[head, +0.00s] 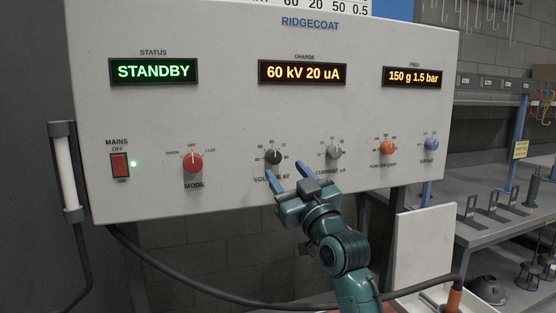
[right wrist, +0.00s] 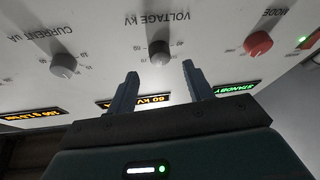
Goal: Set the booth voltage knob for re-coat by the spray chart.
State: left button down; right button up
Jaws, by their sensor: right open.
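The voltage knob (head: 273,157) is a dark knob on the white RIDGECOAT panel (head: 230,120), below the charge display (head: 302,73), which reads 60 kV 20 uA. My right gripper (head: 289,175) is open and empty just below and in front of the knob. In the right wrist view the voltage knob (right wrist: 158,52) lies between and beyond the open blue fingers, with no visible contact. The chart (head: 310,7) above the panel is cut off; its bottom row shows 60 20 50 0.5. My left gripper is not in view.
The grey current knob (head: 333,152) is close on the right of the voltage knob. The red mode knob (head: 193,163) and mains switch (head: 119,167) are further left. The status display (head: 153,70) reads STANDBY. A bench (head: 500,225) stands at the right.

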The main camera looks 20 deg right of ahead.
aim_at(276, 158)
jog(key=x, duration=0.4)
jog(key=shift+w+r, duration=0.1)
jog(key=shift+w, duration=0.2)
jog(key=c, duration=1)
jog(key=shift+o, duration=0.2)
jog(key=shift+n+p, duration=0.3)
jog(key=shift+p, duration=0.05)
